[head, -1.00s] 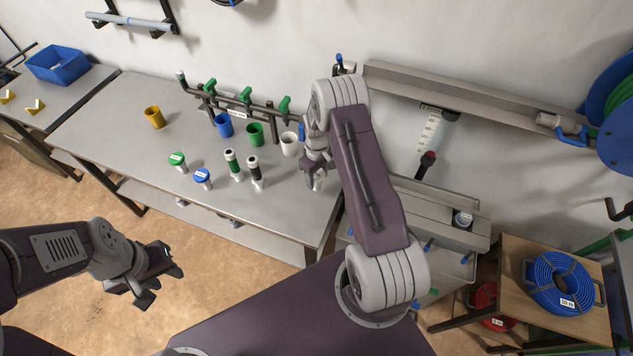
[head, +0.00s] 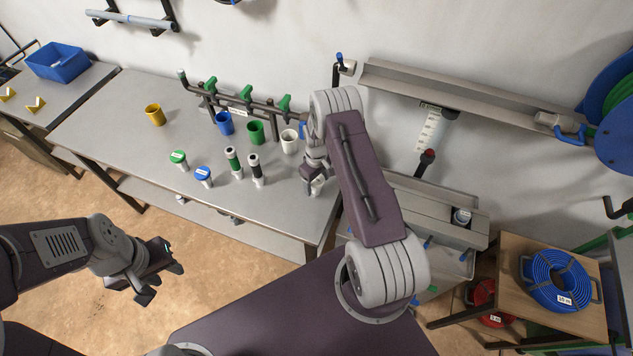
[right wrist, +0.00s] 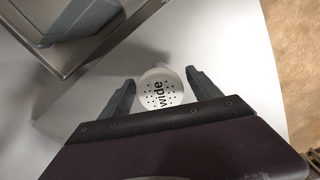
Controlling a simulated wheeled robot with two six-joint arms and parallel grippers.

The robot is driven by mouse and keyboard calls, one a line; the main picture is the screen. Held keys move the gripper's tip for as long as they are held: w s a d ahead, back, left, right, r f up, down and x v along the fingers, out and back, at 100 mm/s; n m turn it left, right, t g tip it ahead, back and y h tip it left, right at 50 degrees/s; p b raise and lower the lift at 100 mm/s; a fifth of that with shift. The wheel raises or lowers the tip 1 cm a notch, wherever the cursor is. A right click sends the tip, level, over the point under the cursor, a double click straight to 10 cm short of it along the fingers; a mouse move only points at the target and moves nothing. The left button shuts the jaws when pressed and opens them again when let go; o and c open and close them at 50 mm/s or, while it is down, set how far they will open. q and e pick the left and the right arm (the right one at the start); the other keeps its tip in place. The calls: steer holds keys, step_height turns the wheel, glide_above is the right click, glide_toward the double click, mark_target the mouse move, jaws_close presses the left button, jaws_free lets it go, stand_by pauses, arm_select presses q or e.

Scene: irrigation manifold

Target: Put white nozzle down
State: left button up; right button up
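The white nozzle (head: 317,187) is upright at the right end of the grey workbench (head: 110,125), directly under my right gripper (head: 316,178). In the right wrist view its round white face (right wrist: 161,90) shows small holes and the word "wide". My right gripper's two fingers (right wrist: 161,88) stand on either side of the nozzle, with a thin gap visible on each side. The nozzle's foot is hidden, so contact with the bench is hard to tell. My left gripper (head: 155,275) is empty with its fingers apart, over the floor in front of the bench.
Left of the white nozzle stand black (head: 255,170), green-banded (head: 233,163), blue-capped (head: 203,176) and green-capped (head: 179,160) nozzles.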

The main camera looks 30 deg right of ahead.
steer(key=shift+r, duration=0.5)
step_height(320, 180, up, 10)
steer(key=shift+r+b, duration=0.2)
steer(key=shift+b, duration=0.95)
steer(key=s+a+r+m, duration=0.2)
steer(key=s+a+r, duration=0.5)
steer(key=r, duration=0.1)
steer(key=s+a+f+m+t+b, duration=0.1)
steer(key=s+a+b, duration=0.2)
steer(key=s, duration=0.8)
steer(key=shift+s+a+f+m, duration=0.15)
steer(key=shift+a+m, duration=0.25)
steer(key=shift+a, duration=0.1)
